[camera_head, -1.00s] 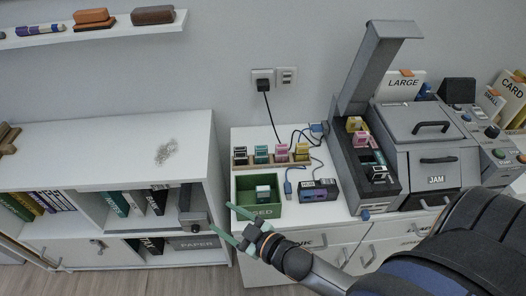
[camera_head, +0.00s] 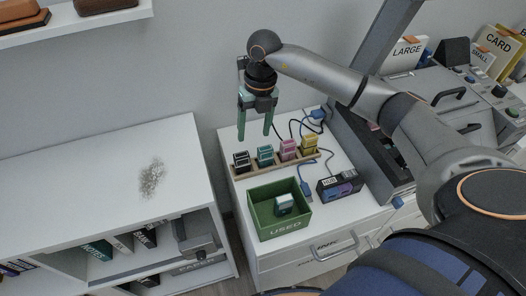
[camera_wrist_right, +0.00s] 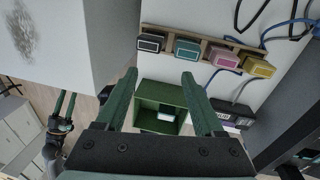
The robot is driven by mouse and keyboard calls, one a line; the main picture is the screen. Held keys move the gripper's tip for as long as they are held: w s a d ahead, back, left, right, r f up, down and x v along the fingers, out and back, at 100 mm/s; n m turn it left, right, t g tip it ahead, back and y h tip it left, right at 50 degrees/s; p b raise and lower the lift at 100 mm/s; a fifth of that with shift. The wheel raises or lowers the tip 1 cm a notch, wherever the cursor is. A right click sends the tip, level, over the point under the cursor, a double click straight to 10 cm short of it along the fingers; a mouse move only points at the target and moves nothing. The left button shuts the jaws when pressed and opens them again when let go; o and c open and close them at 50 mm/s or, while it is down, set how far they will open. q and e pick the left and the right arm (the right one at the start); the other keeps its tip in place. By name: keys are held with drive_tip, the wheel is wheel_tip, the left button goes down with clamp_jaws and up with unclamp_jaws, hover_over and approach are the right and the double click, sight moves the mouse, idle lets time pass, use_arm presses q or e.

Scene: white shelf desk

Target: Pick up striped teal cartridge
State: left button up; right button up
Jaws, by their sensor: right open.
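The teal cartridge (camera_head: 265,155) stands in the wooden rack (camera_head: 247,172) between a black and a pink cartridge; its stripes are too small to make out. It also shows in the right wrist view (camera_wrist_right: 187,49). My right gripper (camera_head: 254,136) is open and empty, fingers pointing down, above and behind the rack's left part. In the right wrist view its fingertips (camera_wrist_right: 160,75) are apart, with the teal cartridge beyond them, slightly right.
The black (camera_head: 241,161), pink (camera_head: 288,149) and yellow (camera_head: 309,143) cartridges stand close by. A green USED bin (camera_head: 262,219) holds one pale-topped cartridge (camera_head: 284,204). A printer stands at the right.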

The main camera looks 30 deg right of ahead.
sight(265, 148)
drive_tip(key=shift+m+h, duration=0.4)
drive_tip(key=shift+h, duration=0.4)
drive_tip(key=d+f, duration=0.2)
drive_tip(key=f, duration=0.1)
drive_tip(key=d+f, duration=0.2)
drive_tip(key=shift+w+f, duration=0.15)
drive_tip(key=shift+w, duration=0.2)
drive_tip(key=f, duration=0.4)
drive_tip(key=shift+s+a+f, duration=0.3)
drive_tip(key=shift+s+f, duration=0.05)
drive_tip(key=shift+f, duration=0.45)
clamp_jaws()
drive_tip(key=shift+w+r, duration=0.1)
